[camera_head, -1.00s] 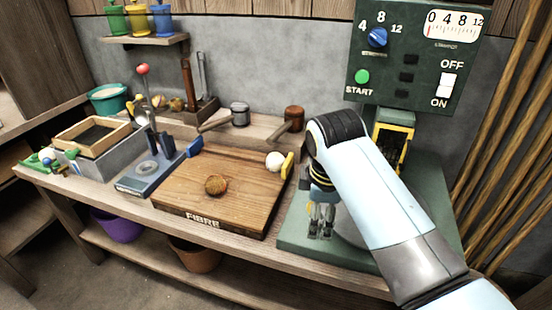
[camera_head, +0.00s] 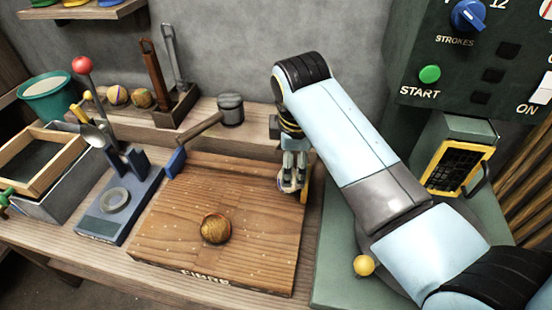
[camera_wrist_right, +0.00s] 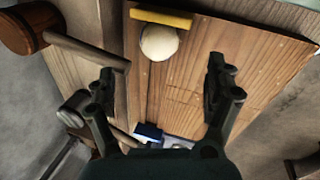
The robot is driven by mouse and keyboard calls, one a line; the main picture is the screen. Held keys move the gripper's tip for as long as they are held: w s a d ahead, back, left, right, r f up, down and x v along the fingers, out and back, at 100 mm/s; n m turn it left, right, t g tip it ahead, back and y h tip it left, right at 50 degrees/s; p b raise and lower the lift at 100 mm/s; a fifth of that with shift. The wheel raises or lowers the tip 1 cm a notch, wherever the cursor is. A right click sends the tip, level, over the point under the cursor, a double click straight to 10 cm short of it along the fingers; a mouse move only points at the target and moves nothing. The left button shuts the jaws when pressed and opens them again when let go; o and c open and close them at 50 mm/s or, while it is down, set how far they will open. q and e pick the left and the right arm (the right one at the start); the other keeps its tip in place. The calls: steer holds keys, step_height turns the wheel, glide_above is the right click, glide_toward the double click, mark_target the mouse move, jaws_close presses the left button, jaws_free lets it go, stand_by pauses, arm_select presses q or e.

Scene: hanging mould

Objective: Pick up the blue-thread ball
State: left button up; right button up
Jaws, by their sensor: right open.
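My right gripper (camera_head: 291,184) is open above the right edge of the wooden board (camera_head: 180,256), pointing down. In the right wrist view a pale, cream ball (camera_wrist_right: 159,42) lies on the board against a yellow stop (camera_wrist_right: 160,17). It is ahead of my open fingers (camera_wrist_right: 160,73), apart from both. Striped balls (camera_head: 117,95) rest on the back ledge. I cannot make out blue thread clearly on any ball. My left gripper is out of view.
A blue stop (camera_head: 175,163) and a mallet (camera_head: 231,110) are by the board's back left. A blue-grey lever press (camera_head: 118,200) stands left of the board. The green machine (camera_head: 425,85) is at right.

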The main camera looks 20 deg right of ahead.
steer(key=b+x, duration=0.1)
steer(key=x, duration=0.4)
steer(key=shift+f, duration=0.1)
steer(key=shift+w+f, duration=0.25)
steer(key=shift+f, duration=0.1)
steer(key=x, duration=0.3)
steer(key=shift+f+b, duration=0.3)
steer(key=shift+f, duration=0.05)
steer(key=shift+w+f, duration=0.2)
steer(key=shift+f, duration=0.3)
steer(key=shift+r, duration=0.1)
steer(key=c, duration=1.3)
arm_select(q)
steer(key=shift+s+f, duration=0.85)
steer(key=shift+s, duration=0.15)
arm_select(e)
steer(key=shift+r, duration=0.1)
steer(key=shift+c, duration=0.6)
